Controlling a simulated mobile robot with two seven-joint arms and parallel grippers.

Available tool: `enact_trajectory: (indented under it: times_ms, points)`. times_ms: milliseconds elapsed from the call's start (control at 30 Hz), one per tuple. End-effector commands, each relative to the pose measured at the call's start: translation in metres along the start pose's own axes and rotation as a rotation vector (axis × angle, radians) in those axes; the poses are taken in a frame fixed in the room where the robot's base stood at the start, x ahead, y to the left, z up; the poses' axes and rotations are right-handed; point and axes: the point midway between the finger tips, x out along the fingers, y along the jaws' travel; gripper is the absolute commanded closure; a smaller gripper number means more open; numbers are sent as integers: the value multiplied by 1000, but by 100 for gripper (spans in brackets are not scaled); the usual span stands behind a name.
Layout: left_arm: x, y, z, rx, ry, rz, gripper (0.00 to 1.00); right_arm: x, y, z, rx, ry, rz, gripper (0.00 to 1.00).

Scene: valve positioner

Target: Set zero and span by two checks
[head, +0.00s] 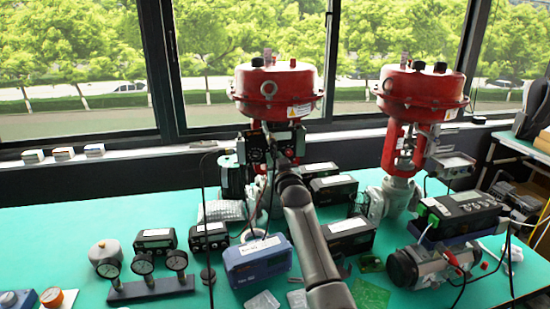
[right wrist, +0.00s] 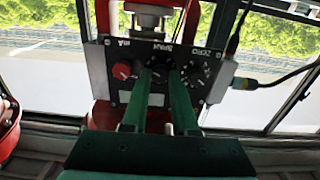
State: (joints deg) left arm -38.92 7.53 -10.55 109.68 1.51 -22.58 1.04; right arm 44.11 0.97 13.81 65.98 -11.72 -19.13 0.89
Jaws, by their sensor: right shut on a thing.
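The black positioner panel (head: 268,143) is fixed to the front of the left red valve actuator (head: 275,90). In the right wrist view the panel (right wrist: 128,58) appears upside down, with a red mA knob (right wrist: 123,70), a SPAN knob (right wrist: 159,66) in the middle and a ZERO knob (right wrist: 196,73). My right gripper (right wrist: 160,76) has its green fingers on either side of the SPAN knob and is shut on it. The fingers partly hide that knob. In the head view my right gripper (head: 281,163) is small and dark against the panel. My left gripper is not in view.
A second red actuator (head: 420,90) stands to the right. A blue instrument (head: 257,262), several black meters, a gauge manifold (head: 150,290) and a grey cylinder unit (head: 440,266) crowd the green bench (head: 75,230). A cable (right wrist: 275,78) runs from the panel's side.

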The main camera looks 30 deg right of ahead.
Motion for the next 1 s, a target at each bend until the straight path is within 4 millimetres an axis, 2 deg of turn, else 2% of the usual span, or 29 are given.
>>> enact_trajectory:
  times_ms: [267, 700, 733, 1000]
  points:
    - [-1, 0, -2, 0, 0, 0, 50, 0, 0, 0, 69, -2, 0, 100]
    - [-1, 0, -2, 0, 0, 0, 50, 0, 0, 0, 77, -2, 0, 100]
    - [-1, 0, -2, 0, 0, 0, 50, 0, 0, 0, 77, -2, 0, 71]
    - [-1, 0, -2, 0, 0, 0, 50, 0, 0, 0, 76, -1, 0, 43]
